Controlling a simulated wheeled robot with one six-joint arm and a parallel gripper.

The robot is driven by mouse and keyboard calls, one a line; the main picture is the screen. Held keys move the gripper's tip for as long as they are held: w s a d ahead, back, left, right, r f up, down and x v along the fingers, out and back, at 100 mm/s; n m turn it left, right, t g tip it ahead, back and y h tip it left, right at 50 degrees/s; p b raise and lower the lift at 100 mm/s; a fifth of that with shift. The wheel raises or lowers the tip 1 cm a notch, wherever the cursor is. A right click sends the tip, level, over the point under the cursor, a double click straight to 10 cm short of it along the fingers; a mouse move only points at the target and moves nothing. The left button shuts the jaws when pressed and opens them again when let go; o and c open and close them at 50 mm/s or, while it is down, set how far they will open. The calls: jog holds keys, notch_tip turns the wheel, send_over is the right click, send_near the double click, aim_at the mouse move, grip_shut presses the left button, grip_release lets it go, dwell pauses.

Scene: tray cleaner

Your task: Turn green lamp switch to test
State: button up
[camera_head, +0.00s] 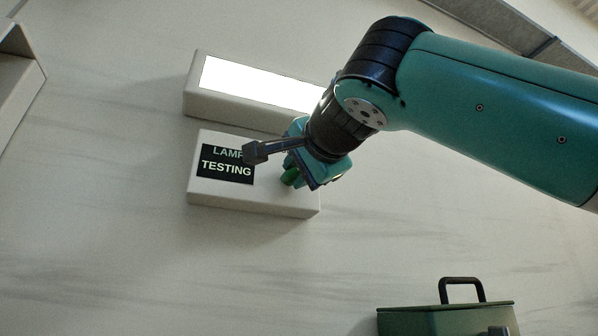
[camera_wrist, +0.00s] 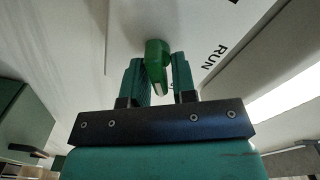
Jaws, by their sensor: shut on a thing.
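The green lamp switch (camera_head: 290,177) sits on the right part of the white "LAMP TESTING" box (camera_head: 262,202) on the wall. In the wrist view the green switch (camera_wrist: 155,62) stands between the two teal fingers, with a pale mark on its tip. My gripper (camera_head: 298,172) is at the box front and hides most of the switch in the head view. In the wrist view my gripper (camera_wrist: 159,80) is shut on the switch. The word "RUN" (camera_wrist: 215,58) shows on the panel right of it; another label is mostly hidden behind the right finger.
A long lit lamp (camera_head: 255,85) is mounted just above the switch box, and my arm passes in front of its right end. A green case with a black handle (camera_head: 446,315) is at the lower right. A pale box edge (camera_head: 15,85) is at the far left.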

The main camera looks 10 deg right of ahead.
jog(key=shift+f, duration=0.1)
dwell(0.4)
jog(key=o, duration=0.7)
